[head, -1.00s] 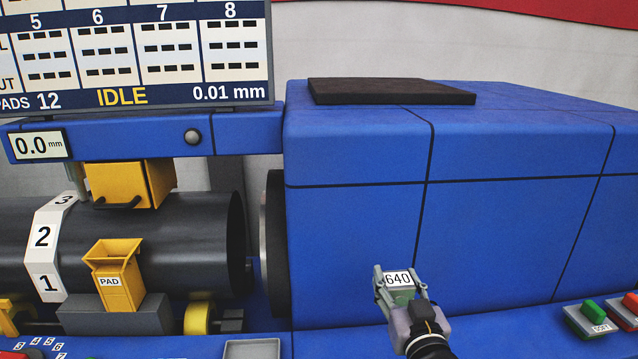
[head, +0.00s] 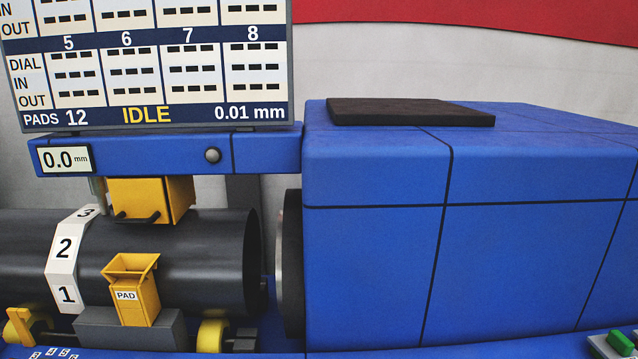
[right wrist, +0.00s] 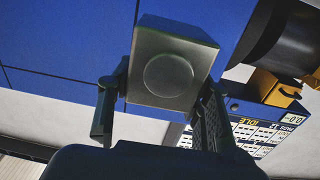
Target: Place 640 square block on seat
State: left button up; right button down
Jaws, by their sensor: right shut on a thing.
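The square block (right wrist: 168,72) is grey, with a round mark on the face turned to the right wrist camera. My right gripper (right wrist: 162,98) is shut on it, with one finger on each side. The block's 640 label is hidden in this view. The head view shows neither the block nor my right gripper. My left gripper is not in view. No part in these frames is marked as the seat, and I cannot tell which one it is.
A blue housing (head: 375,250) fills the right, with a dark flat pad (head: 410,112) on top. At left are a dark cylinder (head: 205,245), a yellow PAD bin (head: 133,290) and a display board (head: 155,70) reading IDLE. A green button (head: 620,340) is at lower right.

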jog(key=s, duration=0.2)
jog(key=s+f, duration=0.1)
jog(key=s, duration=0.2)
jog(key=shift+f, duration=0.15)
jog(key=shift+w, duration=0.2)
dwell(0.4)
